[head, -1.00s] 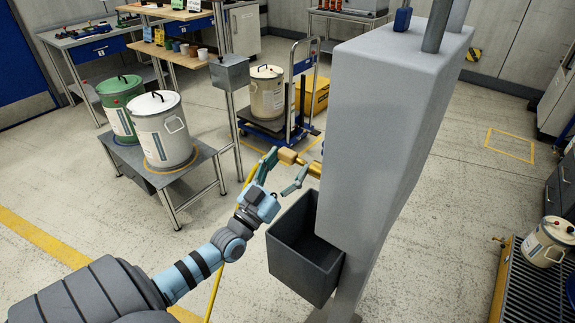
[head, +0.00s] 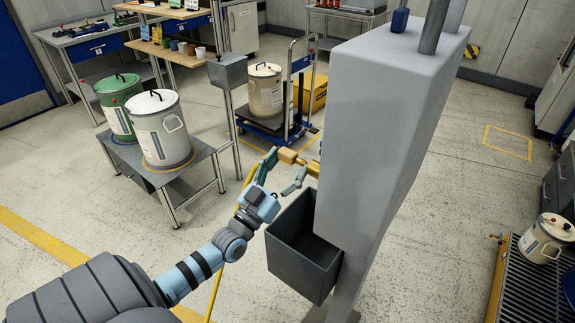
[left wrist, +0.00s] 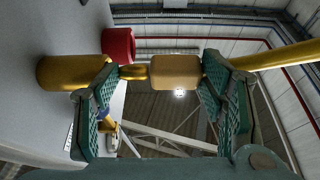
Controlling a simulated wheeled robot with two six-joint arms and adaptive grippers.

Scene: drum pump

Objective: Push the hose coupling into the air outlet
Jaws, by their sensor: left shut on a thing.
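The hose coupling (head: 287,156) is a tan cylinder on the end of the yellow hose (head: 249,176). My left gripper (head: 282,172) is shut on it, with one finger to each side. The left wrist view shows the coupling (left wrist: 176,72) in line with the brass air outlet (left wrist: 66,72) on the grey column. A narrower brass piece lies between them, partly behind a finger; I cannot tell how deep it sits. The outlet also shows in the head view (head: 313,169), beside the column. My right gripper is not in view.
The grey column (head: 375,130) stands close to the right of my gripper, with a dark open bin (head: 300,250) below. A red part (left wrist: 118,45) sits beside the outlet. Drums stand on a low table (head: 168,178) at the left.

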